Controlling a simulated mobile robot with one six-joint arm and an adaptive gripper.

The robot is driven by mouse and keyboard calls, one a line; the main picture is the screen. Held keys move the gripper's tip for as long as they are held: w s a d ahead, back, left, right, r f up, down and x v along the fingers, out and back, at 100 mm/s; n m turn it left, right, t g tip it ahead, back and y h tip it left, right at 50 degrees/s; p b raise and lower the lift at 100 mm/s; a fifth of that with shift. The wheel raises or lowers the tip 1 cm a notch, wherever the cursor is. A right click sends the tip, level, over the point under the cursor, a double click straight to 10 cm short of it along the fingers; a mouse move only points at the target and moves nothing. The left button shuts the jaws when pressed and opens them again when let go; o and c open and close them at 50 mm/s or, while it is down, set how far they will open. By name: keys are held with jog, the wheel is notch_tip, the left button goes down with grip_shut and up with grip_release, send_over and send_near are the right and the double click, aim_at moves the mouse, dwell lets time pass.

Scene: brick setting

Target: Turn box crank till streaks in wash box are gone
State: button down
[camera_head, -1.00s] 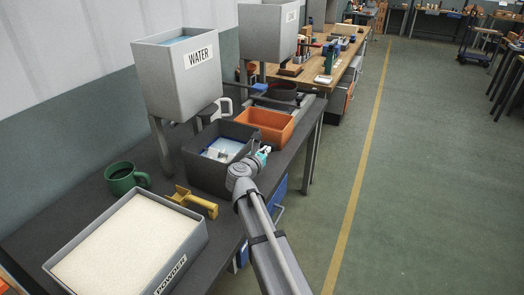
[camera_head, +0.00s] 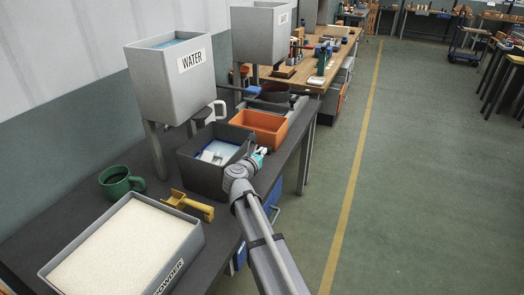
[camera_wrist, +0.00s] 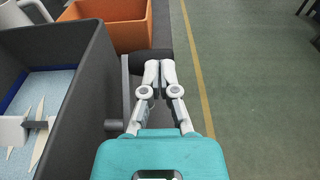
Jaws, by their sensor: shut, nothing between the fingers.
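The wash box (camera_head: 203,178) is a dark grey open box on the bench. In the wrist view its wall (camera_wrist: 82,100) fills the left side. Pale, pointed streaks (camera_wrist: 38,150) lie on its light blue inside, beside a white paddle-like part (camera_wrist: 12,130). The crank shows as a grey arm (camera_wrist: 126,95) outside the box's right wall, with a dark round handle (camera_wrist: 150,57) at its far end. My gripper (camera_wrist: 160,66) is shut and empty, its fingertips at the dark handle. Whether they touch it I cannot tell. In the head view my gripper (camera_head: 260,156) is at the box's right side.
An orange bin (camera_head: 262,123) stands just behind the wash box. A grey WATER tank (camera_head: 160,90) stands over the bench at left. A green mug (camera_head: 118,183), yellow scoop (camera_head: 192,204) and POWDER tray (camera_head: 190,250) are nearer.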

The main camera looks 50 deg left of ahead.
jog(key=s+d+r+p, duration=0.4)
jog(key=s+r+p, duration=0.1)
jog(key=s, duration=0.4)
jog(key=shift+s+d+r, duration=0.3)
jog(key=shift+d+r, duration=0.05)
